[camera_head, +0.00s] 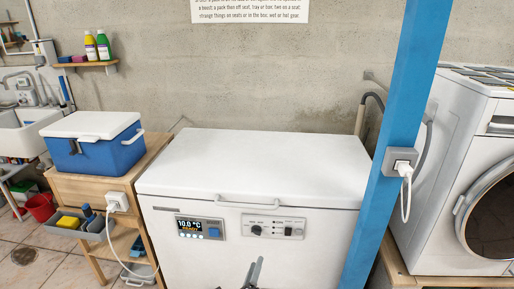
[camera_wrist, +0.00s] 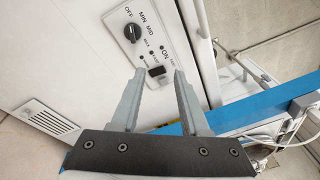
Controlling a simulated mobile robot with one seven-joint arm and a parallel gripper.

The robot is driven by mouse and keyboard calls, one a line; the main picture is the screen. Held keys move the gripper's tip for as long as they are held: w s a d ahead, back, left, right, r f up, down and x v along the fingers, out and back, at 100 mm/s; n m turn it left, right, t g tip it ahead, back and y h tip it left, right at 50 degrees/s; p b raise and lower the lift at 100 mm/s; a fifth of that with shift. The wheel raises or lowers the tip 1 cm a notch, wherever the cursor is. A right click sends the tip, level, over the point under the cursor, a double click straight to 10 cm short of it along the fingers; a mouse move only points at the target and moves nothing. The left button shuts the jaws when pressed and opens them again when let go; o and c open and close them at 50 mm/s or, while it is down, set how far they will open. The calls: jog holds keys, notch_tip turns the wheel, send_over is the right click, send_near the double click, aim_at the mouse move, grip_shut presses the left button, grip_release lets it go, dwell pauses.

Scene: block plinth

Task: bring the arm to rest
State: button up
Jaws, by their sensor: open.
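My gripper (camera_wrist: 158,82) is open and empty in the wrist view, its two grey fingers apart. It points at the control panel of the white chest freezer (camera_head: 255,165), with a dark rocker switch (camera_wrist: 157,71) seen between the fingertips and a black knob (camera_wrist: 132,33) above. Whether a fingertip touches the panel I cannot tell. In the head view the tip of my gripper (camera_head: 252,273) shows at the bottom edge, in front of the freezer and below the panel (camera_head: 273,227). The freezer lid is shut. Its display (camera_head: 201,228) reads 10.0 °C.
A blue post (camera_head: 394,130) with a socket and white plug (camera_head: 402,163) stands right of the freezer. A white washing machine (camera_head: 470,170) is beyond it. On the left, a blue cool box (camera_head: 93,152) sits on a wooden stand (camera_head: 77,187).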

jog(key=s+d+r+m+g+h+p, duration=0.15)
jog(key=d+r+m+g+h, duration=0.25)
jog(key=d+r+m+g, duration=0.45)
jog(key=s+d+r+m+g+h+p, duration=0.1)
jog(key=s+d+r+m+g+h, duration=0.4)
jog(key=r+m, duration=0.75)
jog(key=s+d+r+m+g+y+p, duration=0.25)
jog(key=s+d+r+m+y, duration=0.35)
jog(key=r+m, duration=0.4)
jog(key=s+a+r+m+t+y+p, duration=0.1)
jog(key=s+a+r+m+t+y, duration=0.1)
jog(key=s+r+m+y, duration=0.2)
jog(key=s+a+r+m+t+y+p, duration=0.2)
jog(key=s+r+m+y, duration=0.1)
jog(key=s+r+m, duration=0.6)
jog(key=s+r, duration=0.3)
jog(key=r, duration=0.1)
jog(key=shift+s+a+m+y, duration=0.15)
jog(key=shift+a+m+y, duration=0.25)
